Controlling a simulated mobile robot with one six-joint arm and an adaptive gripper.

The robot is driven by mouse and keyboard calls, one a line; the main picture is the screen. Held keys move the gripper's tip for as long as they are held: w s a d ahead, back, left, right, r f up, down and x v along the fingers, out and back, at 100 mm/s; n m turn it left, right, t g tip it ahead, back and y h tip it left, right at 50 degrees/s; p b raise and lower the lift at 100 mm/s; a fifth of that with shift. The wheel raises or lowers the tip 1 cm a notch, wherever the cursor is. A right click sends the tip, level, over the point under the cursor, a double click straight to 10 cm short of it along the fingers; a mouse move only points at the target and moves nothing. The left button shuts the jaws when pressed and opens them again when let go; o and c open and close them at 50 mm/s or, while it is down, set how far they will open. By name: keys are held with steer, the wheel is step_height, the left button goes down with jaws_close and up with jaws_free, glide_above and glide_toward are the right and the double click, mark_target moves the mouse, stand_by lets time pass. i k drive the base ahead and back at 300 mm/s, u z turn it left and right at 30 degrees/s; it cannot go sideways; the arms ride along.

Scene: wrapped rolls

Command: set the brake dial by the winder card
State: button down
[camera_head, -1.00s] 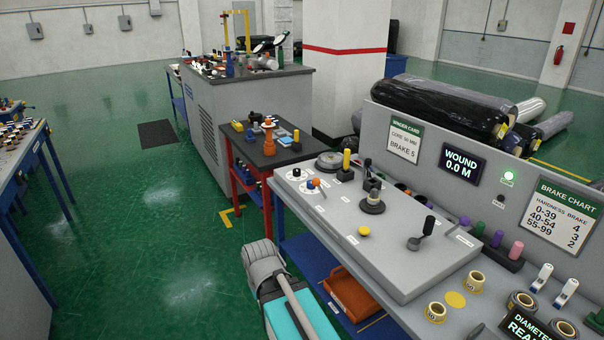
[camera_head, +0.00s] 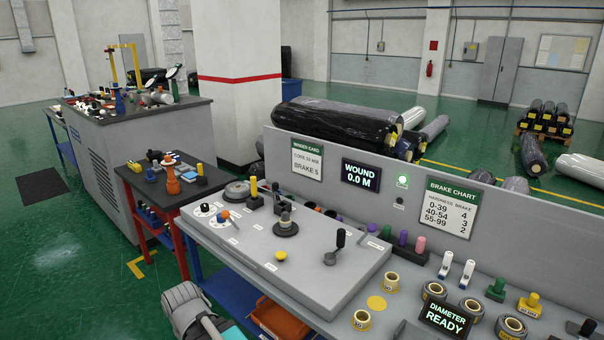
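The winder card (camera_head: 307,160) is on the upright grey panel and reads "BRAKE 5", with a smaller core line above. A larger dark round knob (camera_head: 286,226) sits near the middle. The console lettering is too small to tell which is the brake dial, or its setting. Part of my arm shows at the bottom left; my gripper is not in view.
The console also carries a black-handled lever (camera_head: 335,246) and a yellow button (camera_head: 280,255). A brake chart (camera_head: 446,206) and a "WOUND 0.0 M" display (camera_head: 361,175) are on the panel. Tape rolls (camera_head: 361,320) and a "DIAMETER READY" display (camera_head: 445,319) crowd the front right. Green floor lies open at the left.

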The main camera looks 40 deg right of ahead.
mark_target(204, 206)
steer(key=z, duration=1.05)
steer(key=i, duration=1.05)
steer(key=z, duration=0.35)
